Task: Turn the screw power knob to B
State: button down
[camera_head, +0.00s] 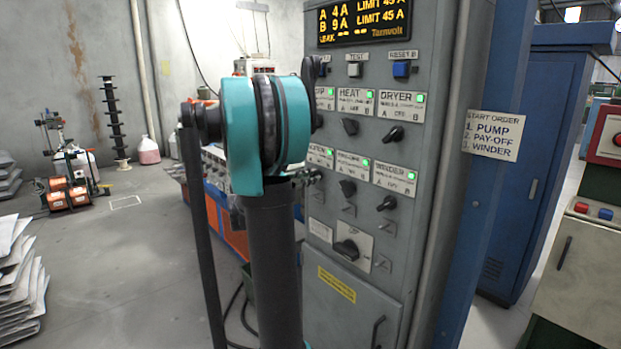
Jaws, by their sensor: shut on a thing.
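The grey power panel (419,78) stands just behind my arm. The lower left label (320,156) on it is partly covered by my arm; its name cannot be read in full. A dark knob below it, taken as the screw power knob (315,176), shows only at its edge. My gripper (304,178) is mostly hidden behind my teal and black arm; the small part showing is at this knob, shut on it. The knob's pointing direction cannot be told. The display (362,22) reads A 4 A and B 9 A, each with limit 45 A.
Neighbouring knobs are heat (350,127), dryer (394,134), the lower middle knob (348,187) and winder (387,203). A larger rotary switch (347,249) sits below. A blue cabinet (533,150) stands right.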

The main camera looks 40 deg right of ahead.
jog(key=shift+m, duration=0.8)
jog(key=c, duration=1.5)
grip_release()
jog(key=shift+c, duration=0.2)
jog(key=s+a, duration=0.1)
jog(key=a, duration=1.1)
